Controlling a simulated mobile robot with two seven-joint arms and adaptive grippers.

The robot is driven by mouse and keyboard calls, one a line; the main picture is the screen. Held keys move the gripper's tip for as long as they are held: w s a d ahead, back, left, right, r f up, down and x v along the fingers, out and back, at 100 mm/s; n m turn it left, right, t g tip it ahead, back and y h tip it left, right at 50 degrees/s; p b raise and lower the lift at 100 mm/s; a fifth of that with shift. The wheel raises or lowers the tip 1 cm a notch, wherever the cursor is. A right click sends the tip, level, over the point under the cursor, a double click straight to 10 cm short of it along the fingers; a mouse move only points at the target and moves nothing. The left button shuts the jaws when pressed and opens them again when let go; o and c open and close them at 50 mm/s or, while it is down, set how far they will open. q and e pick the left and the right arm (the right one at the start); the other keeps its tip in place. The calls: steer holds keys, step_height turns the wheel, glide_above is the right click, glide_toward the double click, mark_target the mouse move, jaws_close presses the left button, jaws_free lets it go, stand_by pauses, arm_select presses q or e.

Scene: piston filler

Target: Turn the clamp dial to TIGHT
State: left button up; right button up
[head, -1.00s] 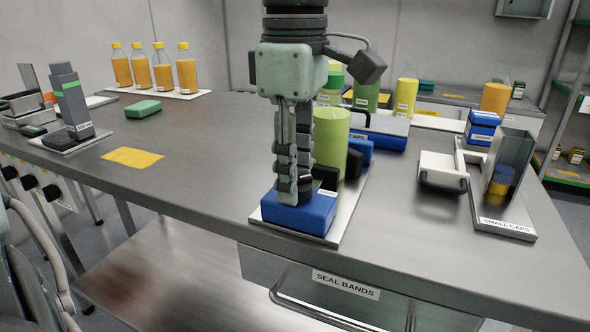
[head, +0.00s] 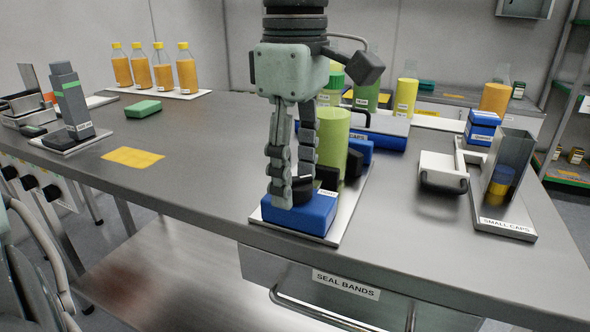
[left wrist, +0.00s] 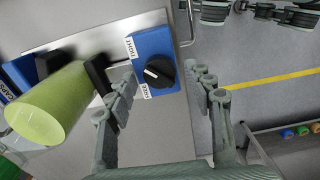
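The clamp dial is a black round knob (head: 301,188) on a blue block (head: 312,214) at the bench's front edge. In the left wrist view the dial (left wrist: 160,73) has a white pointer on its left side, between the TIGHT label (left wrist: 132,47) and the FREE label (left wrist: 146,90). My left gripper (head: 294,190) points down over the block, its fingers apart on either side of the dial. The left wrist view shows gaps between the dial and both fingers (left wrist: 165,82). What looks like my right gripper (left wrist: 250,12) is cut off at that view's top edge.
A light green cylinder (head: 331,140) stands just behind the dial block on the same plate (head: 338,228). A SMALL CAPS stand (head: 507,222) is to the right. A yellow patch (head: 133,157) lies on open bench at left. A SEAL BANDS drawer (head: 345,284) is below.

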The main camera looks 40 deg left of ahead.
mark_target(295, 183)
arm_select(q)
steer(key=shift+r, duration=0.1)
step_height(295, 183, up, 12)
stand_by(0.5)
stand_by(0.5)
